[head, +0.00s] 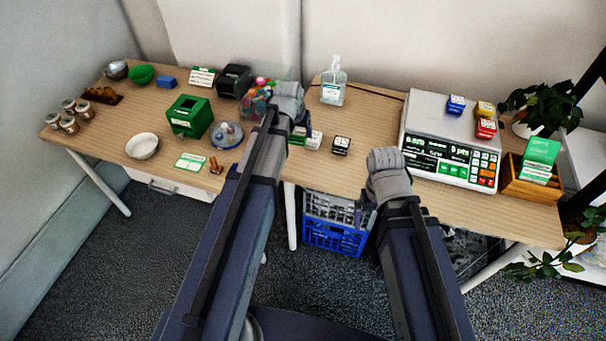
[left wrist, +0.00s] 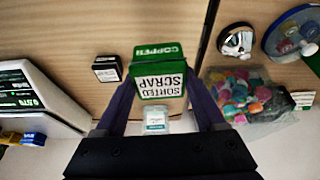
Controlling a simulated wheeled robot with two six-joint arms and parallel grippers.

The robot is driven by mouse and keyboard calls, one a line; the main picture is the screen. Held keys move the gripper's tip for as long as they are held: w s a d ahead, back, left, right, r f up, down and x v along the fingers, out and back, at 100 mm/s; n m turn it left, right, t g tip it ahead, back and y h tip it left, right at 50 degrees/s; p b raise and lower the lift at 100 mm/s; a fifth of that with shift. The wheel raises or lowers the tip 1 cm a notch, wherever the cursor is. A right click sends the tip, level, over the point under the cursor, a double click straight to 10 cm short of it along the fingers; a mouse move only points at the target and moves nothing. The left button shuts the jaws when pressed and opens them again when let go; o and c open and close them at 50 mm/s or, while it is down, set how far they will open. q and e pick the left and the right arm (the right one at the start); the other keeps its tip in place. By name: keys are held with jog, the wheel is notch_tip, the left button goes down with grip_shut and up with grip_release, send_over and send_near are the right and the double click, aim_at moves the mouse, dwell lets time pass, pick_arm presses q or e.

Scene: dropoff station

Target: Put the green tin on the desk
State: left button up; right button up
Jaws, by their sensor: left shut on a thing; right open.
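The green tin (left wrist: 158,82) shows in the left wrist view as a green and white box with "SORTED SCRAP" and "COPPER" on it, upside down there. My left gripper (left wrist: 160,98) is shut on it, one finger on each side. In the head view the tin (head: 298,138) shows partly below my left gripper (head: 301,128), near the gap between the two desks. I cannot tell whether its base touches the desk (head: 385,115). My right gripper (head: 369,204) is open over the front edge of the right desk, its fingers mostly hidden by its wrist.
A small black and white box (head: 340,145) stands close to the tin. A sanitizer bottle (head: 333,82) stands behind, and a scale (head: 449,145) stands to the right. A bag of coloured caps (left wrist: 240,95) lies beside the gap. The right desk's front middle is clear.

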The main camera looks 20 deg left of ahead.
pick_arm(q)
jog(key=shift+d+f+m+b, duration=0.3)
jog(key=shift+d+f, duration=0.55)
jog(key=shift+d, duration=0.25)
notch_tip(320, 180, down, 10)
jog(key=b, duration=1)
pick_arm(e)
notch_tip(320, 180, down, 12)
jog(key=shift+r, duration=0.2)
pick_arm(q)
jog(key=shift+f, duration=0.1)
jog(key=o, duration=1.5)
pick_arm(e)
jog(key=shift+f, duration=0.1)
pick_arm(q)
jog(key=p+v, duration=1.1)
jog(key=v, duration=0.1)
jog(key=shift+a, duration=0.1)
pick_arm(e)
notch_tip(320, 180, up, 11)
jog(key=shift+r, duration=0.2)
